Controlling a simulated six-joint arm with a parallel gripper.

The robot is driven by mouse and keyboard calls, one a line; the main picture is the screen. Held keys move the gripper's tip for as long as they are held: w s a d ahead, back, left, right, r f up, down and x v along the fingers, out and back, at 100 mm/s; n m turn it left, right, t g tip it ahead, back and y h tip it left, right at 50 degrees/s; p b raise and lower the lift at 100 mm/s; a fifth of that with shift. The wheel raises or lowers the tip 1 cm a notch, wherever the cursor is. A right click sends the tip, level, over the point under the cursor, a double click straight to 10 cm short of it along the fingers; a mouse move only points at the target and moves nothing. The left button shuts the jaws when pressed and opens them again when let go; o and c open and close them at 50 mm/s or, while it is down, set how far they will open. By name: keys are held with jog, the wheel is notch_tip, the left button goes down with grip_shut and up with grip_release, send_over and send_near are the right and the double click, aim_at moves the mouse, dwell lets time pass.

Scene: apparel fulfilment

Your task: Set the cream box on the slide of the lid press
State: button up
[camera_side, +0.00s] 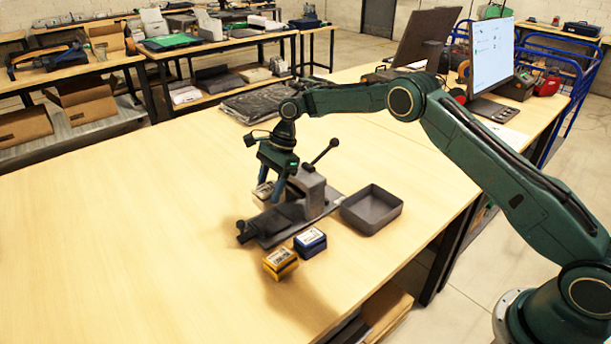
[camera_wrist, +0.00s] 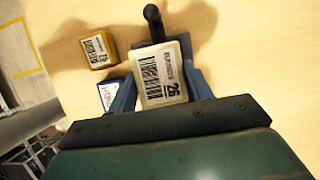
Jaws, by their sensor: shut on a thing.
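My gripper (camera_side: 264,188) is shut on the cream box (camera_wrist: 160,72), which has a black-and-white label facing the wrist camera. In the side view the cream box (camera_side: 262,191) shows small between the fingertips, partly hidden by a finger. The lid press (camera_side: 307,192) is grey with a raised block and a lever with a black knob. Its slide (camera_side: 273,226) reaches toward the front left. The box appears above or behind the slide; I cannot tell whether they touch. In the wrist view the box covers much of the slide (camera_wrist: 205,28).
A yellow box (camera_side: 280,263) and a blue box (camera_side: 310,242) stand close in front of the press. An empty grey tray (camera_side: 372,209) lies to its right. A dark folded bag (camera_side: 262,102) lies behind. The table's left side is clear.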

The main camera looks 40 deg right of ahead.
jog(key=shift+f, duration=0.15)
jog(key=shift+f, duration=3.4)
jog(key=o, duration=1.1)
jog(key=shift+d+f, duration=0.1)
jog(key=shift+v, duration=7)
